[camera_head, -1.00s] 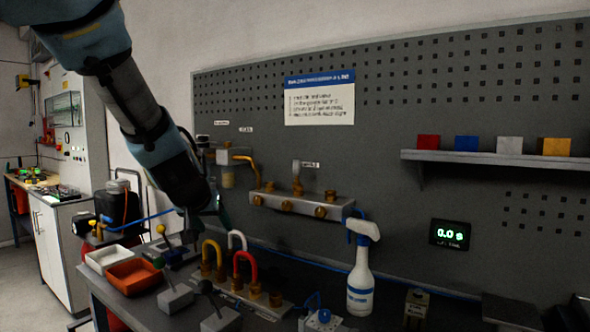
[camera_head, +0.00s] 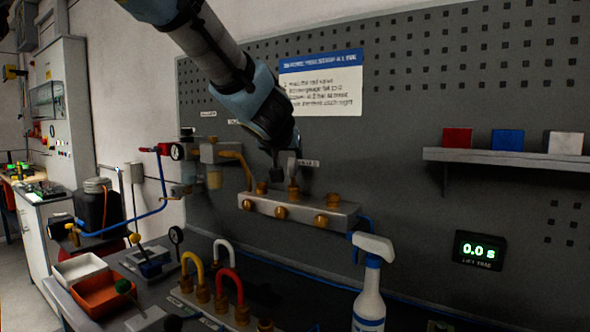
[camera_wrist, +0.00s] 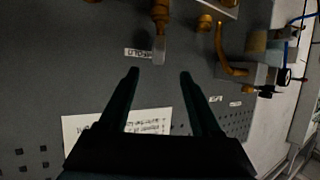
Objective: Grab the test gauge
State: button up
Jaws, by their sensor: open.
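The other gauge (camera_head: 177,151) is on the wall piping beside the regulator; a dark round gauge (camera_wrist: 283,77) shows at the right of the wrist view. My gripper (camera_wrist: 159,75) is open and empty, its fingers pointing at the pegboard near the manifold label.
The manifold (camera_head: 300,212) with brass fittings is mounted on the pegboard below my gripper. Several coloured hoops (camera_head: 228,284), a white tray (camera_head: 80,268), an orange tray (camera_head: 98,296) and a spray bottle (camera_head: 370,290) crowd the bench. A shelf (camera_head: 500,157) with blocks is at right.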

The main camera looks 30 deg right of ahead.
aim_at(292, 162)
jog(key=x, duration=0.3)
jog(key=b+x, duration=0.1)
jog(key=x, duration=0.7)
jog(key=shift+d+r, duration=0.15)
jog(key=shift+d, duration=0.15)
jog(key=shift+s, duration=0.1)
grip_shut()
jog(key=shift+r, duration=0.1)
